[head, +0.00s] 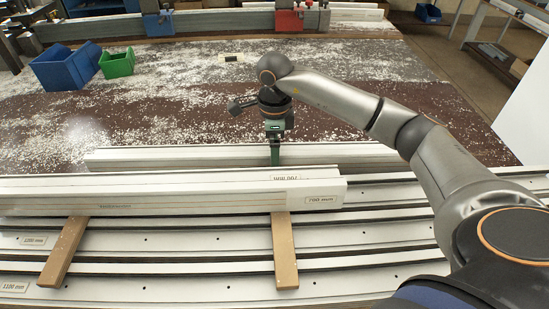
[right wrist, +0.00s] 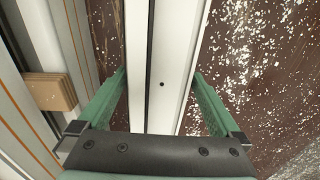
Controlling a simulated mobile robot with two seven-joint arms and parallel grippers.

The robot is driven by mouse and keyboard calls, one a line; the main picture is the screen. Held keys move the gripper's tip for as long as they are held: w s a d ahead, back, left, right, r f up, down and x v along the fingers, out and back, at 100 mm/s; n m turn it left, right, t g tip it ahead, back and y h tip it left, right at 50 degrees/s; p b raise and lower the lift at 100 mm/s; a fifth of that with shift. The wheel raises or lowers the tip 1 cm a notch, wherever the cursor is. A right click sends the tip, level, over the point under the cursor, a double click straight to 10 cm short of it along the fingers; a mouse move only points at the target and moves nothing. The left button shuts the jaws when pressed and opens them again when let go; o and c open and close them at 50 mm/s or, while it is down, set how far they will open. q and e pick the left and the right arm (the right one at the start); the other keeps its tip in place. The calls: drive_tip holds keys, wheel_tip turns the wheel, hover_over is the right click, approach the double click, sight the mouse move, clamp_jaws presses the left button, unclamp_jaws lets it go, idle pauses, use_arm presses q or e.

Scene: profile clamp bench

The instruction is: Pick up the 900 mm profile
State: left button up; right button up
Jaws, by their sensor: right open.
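No label reading 900 mm is legible in either view. A white profile (head: 200,155) with no readable label lies on the bench behind the profile labelled 700 mm (head: 150,198). My right gripper (head: 275,155) is over this rear profile, pointing down, with one green finger on its near side. In the right wrist view, the open green fingers (right wrist: 160,80) stand on either side of a white profile (right wrist: 178,60), with gaps visible. I cannot tell how deep the fingertips reach. My left gripper is not in view.
Wooden strips (head: 283,250) lie under the 700 mm profile, across long profiles labelled 2200 mm (head: 34,240) and 1100 mm (head: 14,286). Blue (head: 66,68) and green (head: 117,64) bins stand at back left. Blue (head: 157,20) and red (head: 289,18) clamps stand at the back. Chips litter the brown bench.

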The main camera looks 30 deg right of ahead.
clamp_jaws()
drive_tip(key=shift+w+r, duration=0.1)
drive_tip(key=shift+r, duration=0.05)
idle(0.8)
